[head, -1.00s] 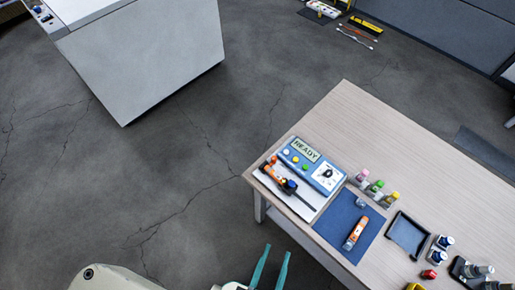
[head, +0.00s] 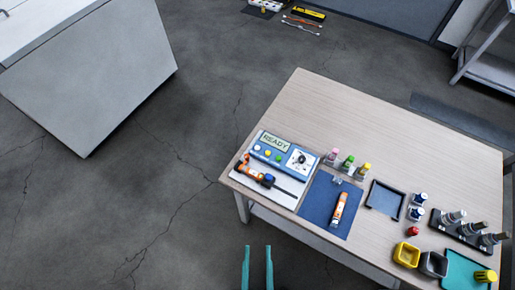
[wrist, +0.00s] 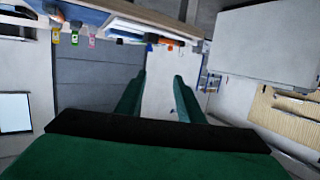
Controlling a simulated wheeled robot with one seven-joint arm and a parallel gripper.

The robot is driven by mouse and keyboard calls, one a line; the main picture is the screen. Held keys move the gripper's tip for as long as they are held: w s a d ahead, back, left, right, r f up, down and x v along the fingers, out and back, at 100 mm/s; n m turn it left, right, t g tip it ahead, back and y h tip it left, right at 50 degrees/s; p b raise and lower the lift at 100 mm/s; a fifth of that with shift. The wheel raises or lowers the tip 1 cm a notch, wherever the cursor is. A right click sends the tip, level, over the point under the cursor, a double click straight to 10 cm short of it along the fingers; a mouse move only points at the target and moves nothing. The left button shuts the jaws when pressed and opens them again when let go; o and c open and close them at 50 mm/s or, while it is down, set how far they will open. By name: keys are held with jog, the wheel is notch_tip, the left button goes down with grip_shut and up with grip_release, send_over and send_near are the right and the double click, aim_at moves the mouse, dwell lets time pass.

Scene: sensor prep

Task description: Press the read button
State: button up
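A blue device (head: 287,162) sits on a white board near the table's front left corner. Its display (head: 275,142) reads READY. It has a dial (head: 301,158) and a row of small buttons: white (head: 256,147), yellow (head: 267,153) and green (head: 278,158). I cannot read any button label, so I cannot tell which is the read button. My gripper (head: 257,250) shows as two teal fingers at the bottom of the head view, apart from the table and device. The wrist view also shows the gripper (wrist: 158,80) open, with nothing between its fingers.
An orange-and-black probe (head: 265,178) lies before the device. A blue mat (head: 321,212) with an orange tool (head: 339,208), small bottles (head: 348,161), a dark tray (head: 384,200) and yellow bin (head: 406,254) stand rightward on the table (head: 330,110). Floor left of the table is clear.

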jog(key=shift+w, duration=0.1)
jog(key=c, duration=0.9)
jog(key=shift+w, duration=0.1)
grip_shut()
jog(key=shift+a, duration=0.2)
jog(key=shift+d, duration=0.15)
dwell(0.3)
